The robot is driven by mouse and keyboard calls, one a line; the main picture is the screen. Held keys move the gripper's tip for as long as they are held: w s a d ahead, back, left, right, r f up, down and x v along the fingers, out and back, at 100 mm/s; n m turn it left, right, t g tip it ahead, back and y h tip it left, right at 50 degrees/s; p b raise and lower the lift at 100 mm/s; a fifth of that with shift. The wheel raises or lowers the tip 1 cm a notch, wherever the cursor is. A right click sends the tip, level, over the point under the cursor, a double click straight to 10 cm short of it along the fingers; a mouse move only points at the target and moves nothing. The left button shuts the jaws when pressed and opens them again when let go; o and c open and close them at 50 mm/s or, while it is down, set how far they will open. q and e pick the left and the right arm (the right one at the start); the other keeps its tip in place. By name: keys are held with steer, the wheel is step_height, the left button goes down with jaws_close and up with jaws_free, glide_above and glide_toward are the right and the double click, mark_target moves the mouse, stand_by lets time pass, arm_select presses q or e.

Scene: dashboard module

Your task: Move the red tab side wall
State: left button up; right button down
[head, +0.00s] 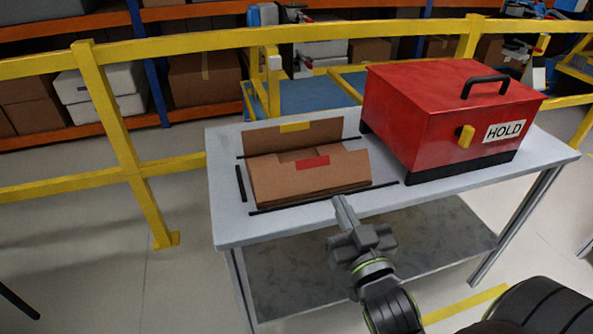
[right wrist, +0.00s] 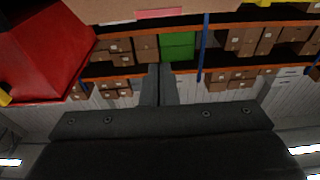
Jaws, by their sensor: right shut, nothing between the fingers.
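A brown cardboard box lies open on the light grey table, and its side wall with the red tab (head: 306,164) is folded over the front of it. The opposite wall with the yellow tab (head: 293,127) stands up at the back. My right gripper (head: 340,201) is shut and empty at the table's front edge, in front of the box and apart from it. In the right wrist view its fingers (right wrist: 160,85) are together, and the red tab (right wrist: 158,14) shows at the top edge. My left gripper is not in view.
A red case (head: 415,125) with a black handle, a yellow latch and a HOLD label stands right of the box. Thin black strips (head: 240,184) border the box. A yellow railing (head: 115,115) runs behind the table (head: 228,228).

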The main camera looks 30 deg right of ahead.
steer(key=w, duration=0.1)
glide_above(317, 186)
steer(key=s, duration=0.1)
steer(key=shift+f+b, duration=0.1)
steer(key=shift+b, duration=0.2)
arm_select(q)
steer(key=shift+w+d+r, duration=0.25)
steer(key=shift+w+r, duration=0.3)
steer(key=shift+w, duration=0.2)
arm_select(e)
steer(key=shift+w+f, duration=0.3)
steer(key=shift+w, duration=0.15)
